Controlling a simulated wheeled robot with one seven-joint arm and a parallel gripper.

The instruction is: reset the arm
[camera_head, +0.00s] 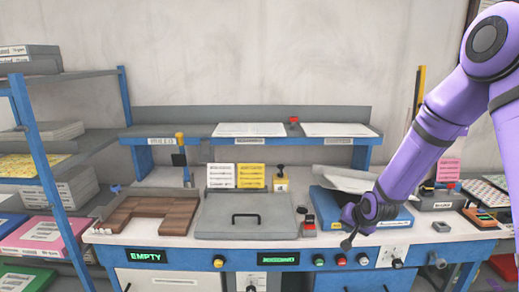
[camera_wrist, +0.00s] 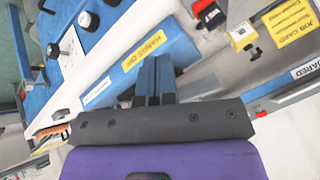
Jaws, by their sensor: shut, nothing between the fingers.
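My purple arm comes in from the upper right in the head view. My gripper (camera_head: 347,242) points down at the front edge of the workbench, in front of the blue binder-like block (camera_head: 393,217). In the wrist view, my gripper (camera_wrist: 155,65) has its dark fingers together with nothing between them. Behind them there is a blue surface with a yellow "HANDS OFF" label (camera_wrist: 140,55). Whether the fingertips touch anything I cannot tell.
The workbench (camera_head: 165,240) holds a tray with brown wooden pieces (camera_head: 150,216) and a grey lidded box (camera_head: 244,216). Several knobs and buttons line its front edge. A raised shelf (camera_head: 190,131) runs behind, and a blue-post rack (camera_head: 50,170) stands left.

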